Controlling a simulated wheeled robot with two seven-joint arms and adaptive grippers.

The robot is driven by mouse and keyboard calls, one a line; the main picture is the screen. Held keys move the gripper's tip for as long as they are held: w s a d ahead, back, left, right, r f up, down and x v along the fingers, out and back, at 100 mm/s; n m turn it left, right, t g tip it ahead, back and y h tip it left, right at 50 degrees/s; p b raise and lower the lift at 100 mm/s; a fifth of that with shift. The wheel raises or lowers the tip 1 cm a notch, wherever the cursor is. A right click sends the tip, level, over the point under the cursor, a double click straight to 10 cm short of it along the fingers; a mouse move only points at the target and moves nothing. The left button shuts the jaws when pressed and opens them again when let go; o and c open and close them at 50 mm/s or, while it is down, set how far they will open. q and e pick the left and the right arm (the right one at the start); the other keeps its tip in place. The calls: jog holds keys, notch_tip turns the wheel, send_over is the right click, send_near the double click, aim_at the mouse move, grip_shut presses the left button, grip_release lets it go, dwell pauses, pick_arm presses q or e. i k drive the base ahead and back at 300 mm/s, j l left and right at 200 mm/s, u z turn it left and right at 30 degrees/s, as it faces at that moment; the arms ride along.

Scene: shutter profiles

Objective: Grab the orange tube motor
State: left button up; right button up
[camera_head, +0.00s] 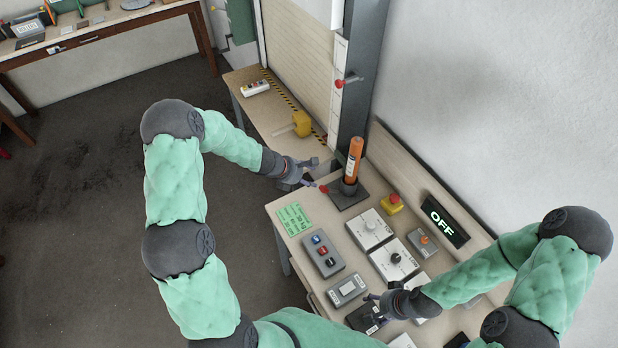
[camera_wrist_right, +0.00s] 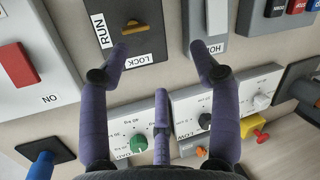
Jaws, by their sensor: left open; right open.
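The orange tube motor (camera_head: 353,160) stands upright in a dark square holder (camera_head: 345,196) at the back left corner of the control table in the head view. My left gripper (camera_head: 313,173) is open and empty, a short way to the left of the tube motor, with its fingers pointing toward it. My right gripper (camera_head: 369,308) is open and low over the front controls. In the right wrist view, the right gripper's fingers (camera_wrist_right: 160,58) are spread near a RUN/LOCK key switch panel (camera_wrist_right: 130,28), with nothing between them. The tube motor is not in that view.
A yellow emergency stop (camera_head: 391,203) stands right of the holder. A yellow block-like tool (camera_head: 300,123) lies on the bench by the shutter.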

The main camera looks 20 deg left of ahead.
aim_at(357, 144)
jog(key=k+j, duration=0.8)
jog(key=j, duration=0.1)
